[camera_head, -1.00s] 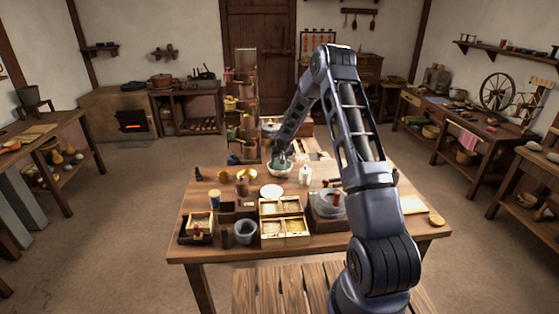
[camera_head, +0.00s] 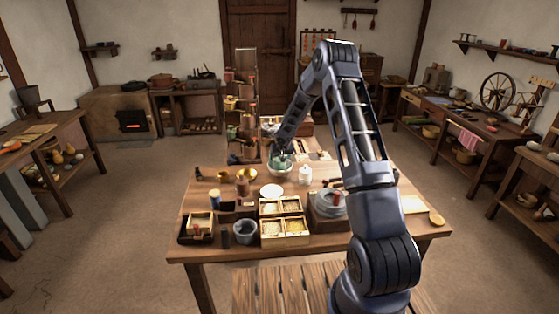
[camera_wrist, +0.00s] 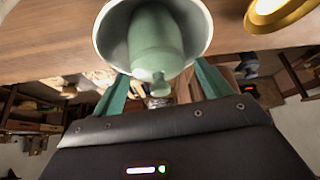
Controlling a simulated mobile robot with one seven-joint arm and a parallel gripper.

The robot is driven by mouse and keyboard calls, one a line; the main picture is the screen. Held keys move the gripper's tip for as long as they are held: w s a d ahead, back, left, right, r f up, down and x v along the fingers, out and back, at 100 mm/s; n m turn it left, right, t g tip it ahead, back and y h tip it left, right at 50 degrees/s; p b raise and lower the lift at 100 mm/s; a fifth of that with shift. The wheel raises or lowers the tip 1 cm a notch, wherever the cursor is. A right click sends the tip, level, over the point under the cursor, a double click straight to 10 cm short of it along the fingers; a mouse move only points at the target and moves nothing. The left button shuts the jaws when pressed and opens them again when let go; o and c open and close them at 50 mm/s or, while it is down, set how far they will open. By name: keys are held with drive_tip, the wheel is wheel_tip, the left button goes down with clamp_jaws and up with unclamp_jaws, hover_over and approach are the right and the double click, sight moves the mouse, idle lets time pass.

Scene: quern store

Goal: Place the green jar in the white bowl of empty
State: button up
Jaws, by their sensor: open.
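The green jar (camera_wrist: 155,48) stands inside the white bowl (camera_wrist: 103,40) in the wrist view, its knobbed end towards me; I cannot tell whether it leans. The bowl also shows near the back of the table in the head view (camera_head: 279,172), with the jar's green partly visible behind my fingers. My gripper (camera_wrist: 162,92) has its green fingers spread, one on each side below the jar's knob, with a gap between them and the jar. In the head view my gripper (camera_head: 283,154) is just above the bowl.
The wooden table (camera_head: 370,215) carries a white plate (camera_head: 271,191), a small white bottle (camera_head: 305,174), divided yellow boxes (camera_head: 283,240) and a grey pot (camera_head: 245,232). A brass dish (camera_wrist: 284,16) lies right of the bowl in the wrist view. A tall rack (camera_head: 246,100) stands behind.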

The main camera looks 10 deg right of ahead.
drive_tip(key=s+d+r+h, duration=0.1)
drive_tip(key=s+d+r, duration=0.3)
drive_tip(key=s+r, duration=0.6)
drive_tip(key=s+d+r+m+h, duration=0.1)
drive_tip(key=s+d+r, duration=0.3)
drive_tip(key=s+r, duration=0.6)
drive_tip(key=s+d+r+h, duration=0.1)
drive_tip(key=s+d+r, duration=0.2)
drive_tip(key=s+r, duration=0.7)
drive_tip(key=s+d+r+y, duration=0.1)
drive_tip(key=s+r, duration=0.2)
drive_tip(key=s, duration=1.1)
drive_tip(key=s+d+r+g+y, duration=0.1)
drive_tip(key=s+r, duration=0.3)
drive_tip(key=s, duration=1)
drive_tip(key=shift+s+d+r+m, duration=0.3)
drive_tip(key=shift+s+d, duration=0.1)
drive_tip(key=shift+d, duration=0.05)
